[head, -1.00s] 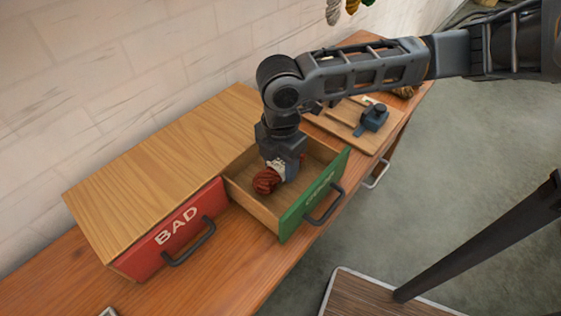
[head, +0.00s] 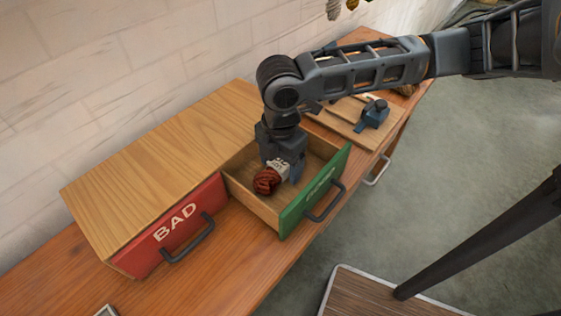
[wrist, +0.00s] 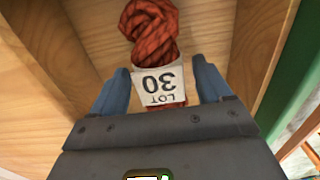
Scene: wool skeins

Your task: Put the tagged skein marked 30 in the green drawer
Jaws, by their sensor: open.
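The rust-red skein (head: 267,181) lies in the open green drawer (head: 291,215), near its left wall in the head view. Its white tag (wrist: 158,85) reads LOT 30, upside down in the wrist view, where the skein (wrist: 150,32) also shows. My gripper (head: 283,174) is down inside the drawer over the tagged end of the skein. In the wrist view its two blue fingers (wrist: 160,90) stand open, one on each side of the tag, with a gap visible on both sides. The lower end of the skein is hidden by my gripper.
A red drawer marked BAD (head: 175,228) is shut, left of the green one, under the wooden cabinet top (head: 160,165). The drawer walls stand close around my gripper.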

